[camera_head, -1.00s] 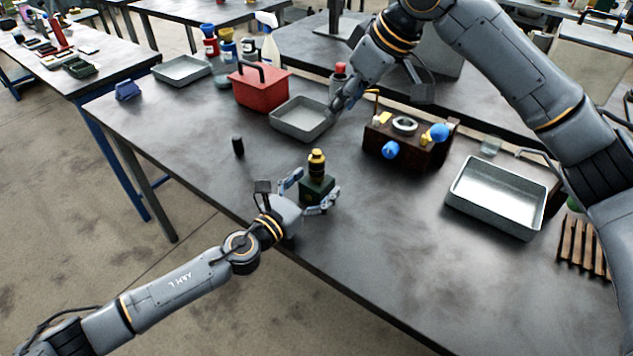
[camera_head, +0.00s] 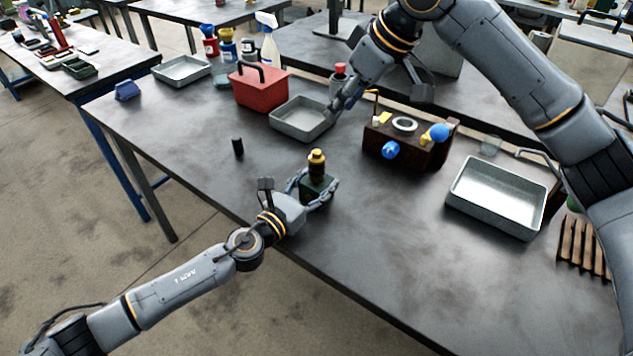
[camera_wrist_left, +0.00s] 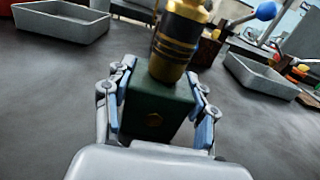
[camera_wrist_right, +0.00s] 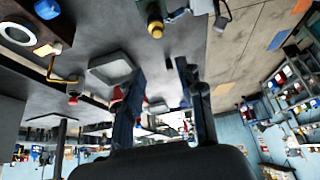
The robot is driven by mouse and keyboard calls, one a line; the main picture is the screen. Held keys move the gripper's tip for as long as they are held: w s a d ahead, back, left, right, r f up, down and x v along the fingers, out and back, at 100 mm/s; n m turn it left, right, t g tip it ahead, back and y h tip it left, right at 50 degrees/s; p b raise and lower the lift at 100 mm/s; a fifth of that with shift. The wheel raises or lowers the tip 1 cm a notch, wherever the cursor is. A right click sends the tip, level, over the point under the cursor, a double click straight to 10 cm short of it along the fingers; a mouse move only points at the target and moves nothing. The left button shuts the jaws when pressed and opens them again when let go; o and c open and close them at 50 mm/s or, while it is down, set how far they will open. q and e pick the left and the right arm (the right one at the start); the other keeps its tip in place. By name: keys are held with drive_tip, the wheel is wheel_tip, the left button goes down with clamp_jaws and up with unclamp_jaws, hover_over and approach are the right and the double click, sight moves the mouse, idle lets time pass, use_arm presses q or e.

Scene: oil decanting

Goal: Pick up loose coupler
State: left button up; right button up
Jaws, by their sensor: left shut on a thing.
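A black-and-gold coupler (camera_head: 317,162) stands upright on a dark green block (camera_head: 309,188) near the table's front edge. In the left wrist view, the coupler (camera_wrist_left: 181,40) rises from the top of the green block (camera_wrist_left: 158,108). My left gripper (camera_head: 318,193) has its fingers on both sides of the block and is shut on it, below the coupler. My right gripper (camera_head: 340,106) is beside the grey tray's right side; in the right wrist view its two fingers (camera_wrist_right: 163,75) are apart with nothing between them.
A small black cylinder (camera_head: 238,146) stands to the left. Behind are a grey tray (camera_head: 275,121) and a red toolbox (camera_head: 258,91). A brown fixture with blue knobs (camera_head: 405,152) and a larger metal tray (camera_head: 463,206) are to the right. The table's front right is clear.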

drive_tip(key=o, duration=0.4)
drive_tip(key=n+g+h, duration=0.2)
drive_tip(key=n+h, duration=0.2)
drive_tip(key=n, duration=2.2)
approach(317, 158)
drive_tip(key=shift+n, duration=0.4)
drive_tip(key=f, duration=0.4)
drive_tip(key=w+f, duration=0.1)
drive_tip(key=f, duration=0.1)
drive_tip(key=shift+a+f, duration=0.4)
drive_tip(key=shift+w+d+f, duration=0.1)
drive_tip(key=shift+w+f, duration=0.1)
drive_tip(key=shift+f, duration=0.7)
drive_tip(key=shift+w+a+f, duration=0.1)
drive_tip(key=shift+w+f, duration=0.1)
drive_tip(key=shift+f, duration=0.7)
drive_tip(key=shift+w+d+f, duration=0.1)
drive_tip(key=shift+w+f, duration=0.1)
drive_tip(key=shift+f, duration=0.7)
